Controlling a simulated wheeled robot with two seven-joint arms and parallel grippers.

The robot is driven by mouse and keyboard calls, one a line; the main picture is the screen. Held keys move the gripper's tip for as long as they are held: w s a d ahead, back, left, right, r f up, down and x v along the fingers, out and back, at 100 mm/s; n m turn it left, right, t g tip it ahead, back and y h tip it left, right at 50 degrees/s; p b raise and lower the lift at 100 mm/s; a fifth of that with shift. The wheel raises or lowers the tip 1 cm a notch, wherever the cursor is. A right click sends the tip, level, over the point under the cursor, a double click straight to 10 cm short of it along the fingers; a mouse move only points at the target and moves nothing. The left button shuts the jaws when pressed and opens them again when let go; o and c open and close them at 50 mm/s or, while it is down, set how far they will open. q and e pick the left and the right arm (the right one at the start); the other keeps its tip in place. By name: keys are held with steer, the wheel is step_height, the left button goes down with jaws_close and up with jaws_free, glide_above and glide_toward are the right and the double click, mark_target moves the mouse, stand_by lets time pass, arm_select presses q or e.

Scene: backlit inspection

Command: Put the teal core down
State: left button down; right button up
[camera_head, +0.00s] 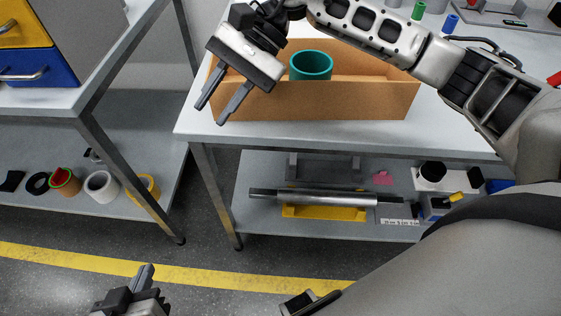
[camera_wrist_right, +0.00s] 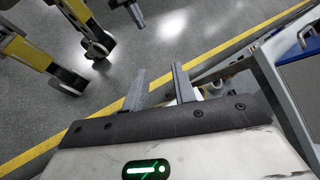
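The teal core (camera_head: 311,72) is a hollow ring that stands upright in the open brown box (camera_head: 330,103) on the table, in the head view. Its lower part is hidden by the box's front wall. My right gripper (camera_head: 209,115) is over the box's left end, to the left of the core and apart from it. Its two fingers are spread with nothing between them; the right wrist view also shows them empty (camera_wrist_right: 158,70). My left gripper (camera_head: 145,276) is low at the bottom edge of the head view, away from the table, and its finger gap is unclear.
The white table (camera_head: 200,125) holds the box, with green (camera_head: 418,10) and blue (camera_head: 450,24) cylinders behind. A shelf below carries a metal shaft (camera_head: 325,197) on a yellow stand. Another bench at left has drawers (camera_head: 28,66) and several rings below. The floor in front is clear.

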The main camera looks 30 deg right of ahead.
steer(key=s+a+r+m+t+y, duration=0.2)
steer(key=s+a+r+m+y, duration=0.1)
steer(key=a+m+y, duration=0.3)
steer(key=s+a+r+m+t+y, duration=0.15)
steer(key=a+m+y, duration=0.3)
steer(key=m, duration=0.45)
steer(key=w+d+f+m+t+h, duration=0.1)
steer(key=d+f+m+t+h, duration=0.3)
steer(key=m, duration=0.8)
steer(key=d+f+m+t+h, duration=0.35)
steer(key=m+t, duration=0.25)
steer(key=m, duration=0.5)
steer(key=w+d+f+m+t+h, duration=0.15)
steer(key=f+m+t+h, duration=0.35)
steer(key=m, duration=0.7)
steer(key=s+d+f+m+g+h, duration=0.4)
steer(key=s+d+f+m+g, duration=0.1)
steer(key=s+f+m, duration=0.5)
step_height(320, 180, down, 3)
steer(key=shift+s+d+r+m, duration=0.25)
steer(key=shift+s+m, duration=0.15)
steer(key=shift+m, duration=0.5)
